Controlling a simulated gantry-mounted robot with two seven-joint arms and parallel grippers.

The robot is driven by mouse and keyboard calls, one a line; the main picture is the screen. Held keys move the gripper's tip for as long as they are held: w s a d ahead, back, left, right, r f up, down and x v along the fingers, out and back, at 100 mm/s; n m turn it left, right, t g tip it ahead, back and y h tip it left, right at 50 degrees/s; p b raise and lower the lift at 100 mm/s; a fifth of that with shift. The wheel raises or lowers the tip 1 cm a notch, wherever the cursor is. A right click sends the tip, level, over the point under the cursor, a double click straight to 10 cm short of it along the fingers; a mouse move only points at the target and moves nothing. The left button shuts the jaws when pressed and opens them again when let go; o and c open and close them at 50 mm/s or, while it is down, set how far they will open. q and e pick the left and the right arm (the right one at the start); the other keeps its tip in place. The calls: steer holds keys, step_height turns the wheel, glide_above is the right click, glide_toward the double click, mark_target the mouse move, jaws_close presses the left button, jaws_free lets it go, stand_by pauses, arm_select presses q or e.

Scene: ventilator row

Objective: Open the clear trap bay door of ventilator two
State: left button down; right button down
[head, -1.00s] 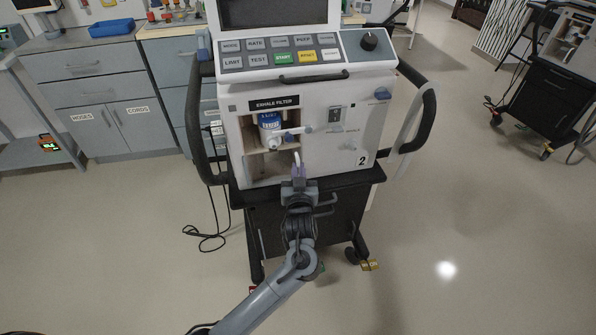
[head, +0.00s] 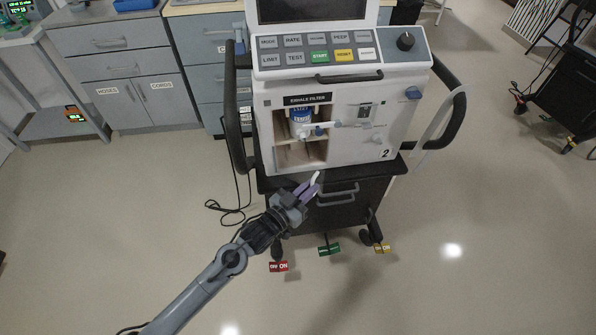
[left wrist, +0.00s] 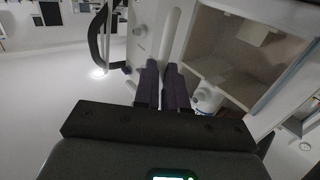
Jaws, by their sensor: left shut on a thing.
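Ventilator two (head: 345,125) faces me, marked "2". Its trap bay (head: 290,155) shows under the "EXHALE FILTER" label, with a blue-and-white filter (head: 300,117) inside. My left gripper (head: 311,187) is in front of the machine, below and out from the bay. It is shut on a white bar (head: 316,178), which I take for the door's handle. In the left wrist view this white bar (left wrist: 171,40) rises from between the dark fingers (left wrist: 161,85), beside the bay (left wrist: 222,60). The clear door panel itself is hard to make out. My right gripper is out of view.
A control panel (head: 335,52) and a black front rail (head: 349,77) sit above. Black side handles (head: 456,110) flank the machine. Red (head: 279,266), green (head: 329,249) and yellow (head: 382,248) tags are near the floor.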

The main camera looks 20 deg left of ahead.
arm_select(q)
steer(key=s+a+m+g+h+p, duration=0.1)
steer(key=s+a+m+g+h, duration=0.6)
steer(key=s+a+h, duration=0.1)
steer(key=shift+a+m+h, duration=0.4)
steer(key=shift+h, duration=0.5)
steer(key=shift+s, duration=0.1)
steer(key=c, duration=1.2)
jaws_free()
steer(key=shift+a, duration=0.1)
